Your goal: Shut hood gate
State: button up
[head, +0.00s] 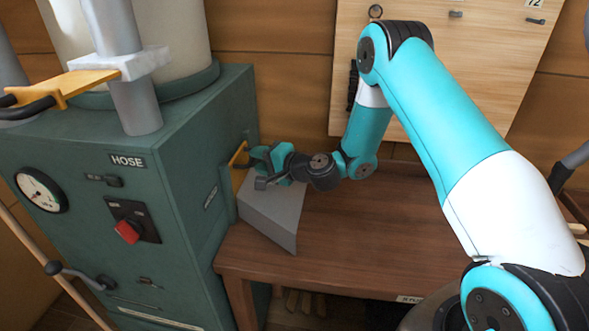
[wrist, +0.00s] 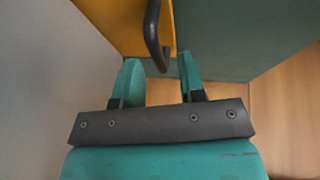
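The hood gate is a yellow plate (head: 239,156) standing at the side of the green cabinet, above a grey sloping hood (head: 277,212). In the wrist view the yellow plate (wrist: 120,22) carries a black bar handle (wrist: 152,30). My gripper (head: 256,160) is up against this spot at the cabinet's side. In the wrist view my gripper (wrist: 160,62) is open, its teal fingers apart, with the handle's lower end between or just beyond the tips. I cannot tell whether a finger touches it. In the head view the gripper hides the handle.
The green cabinet (head: 110,180) has a gauge (head: 41,190) and a red switch (head: 126,231). Another yellow plate with a black handle (head: 70,85) sits in a pipe joint at upper left. A brown bench (head: 350,235) lies below my arm, mostly clear. A wooden board (head: 480,80) hangs behind.

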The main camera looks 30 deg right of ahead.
jog(key=b+v, duration=0.5)
jog(key=v, duration=0.9)
jog(key=shift+s+d, duration=0.1)
jog(key=shift+d, duration=0.05)
jog(key=shift+r, duration=0.15)
jog(key=c, duration=0.3)
jog(key=w+r+n+g+y+p, duration=0.1)
jog(key=n, duration=0.3)
jog(key=w+a+r+n+g+p, duration=0.1)
jog(key=r+n, duration=0.1)
jog(key=n, duration=0.2)
jog(key=w+r+n+g+y+p, duration=0.1)
jog(key=n+g, duration=0.1)
jog(key=n, duration=0.1)
jog(key=shift+w+a+r+n+y+p, duration=0.3)
jog(key=shift+w+a+n+p, duration=0.05)
jog(key=shift+n, duration=0.05)
grip_shut()
jog(key=w+d+r+n+g+h+p, duration=0.1)
jog(key=w+r+n+g+p, duration=0.2)
jog(key=n, duration=0.6)
jog(key=w+a+f+p, duration=0.4)
jog(key=w+a+f, duration=0.2)
jog(key=w+f, duration=0.1)
jog(key=shift+a+f+n+h, duration=0.25)
jog(key=shift+f+n+h, duration=0.15)
jog(key=shift+f, duration=0.25)
